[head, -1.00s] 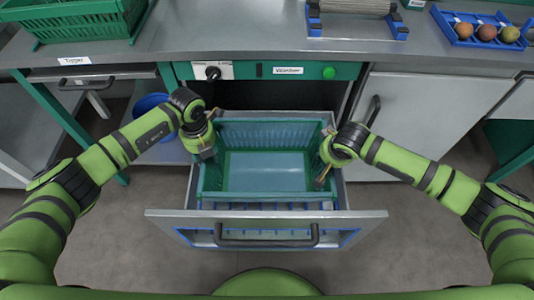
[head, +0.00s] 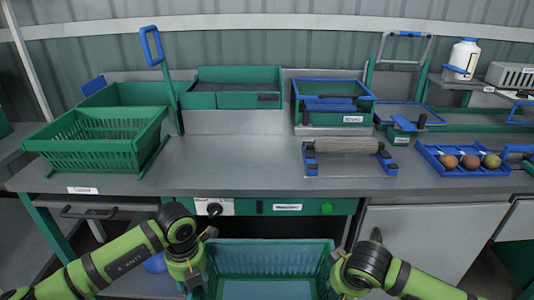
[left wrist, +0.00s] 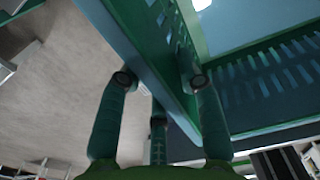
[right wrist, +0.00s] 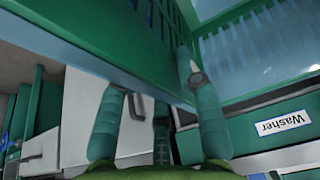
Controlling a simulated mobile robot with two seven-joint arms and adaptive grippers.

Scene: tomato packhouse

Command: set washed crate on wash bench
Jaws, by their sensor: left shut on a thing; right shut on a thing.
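The green slatted crate (head: 270,257) is at the bottom of the head view, in front of the bench and below the Washer panel (head: 288,208). My left gripper (head: 194,284) is shut on its left wall; the left wrist view shows fingers on both sides of the crate wall (left wrist: 140,42). My right gripper (head: 346,286) is shut on the right wall, and the right wrist view shows the same grip on the crate (right wrist: 90,48). The crate looks empty. Its lower part is cut off. The steel bench top (head: 235,160) has a clear middle.
A green slatted crate (head: 100,140) stands at the left of the bench. A roller stand (head: 346,146) and a blue tray of tomatoes (head: 430,160) are to the right. Green bins (head: 230,100) and a blue-rimmed bin (head: 330,117) line the back.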

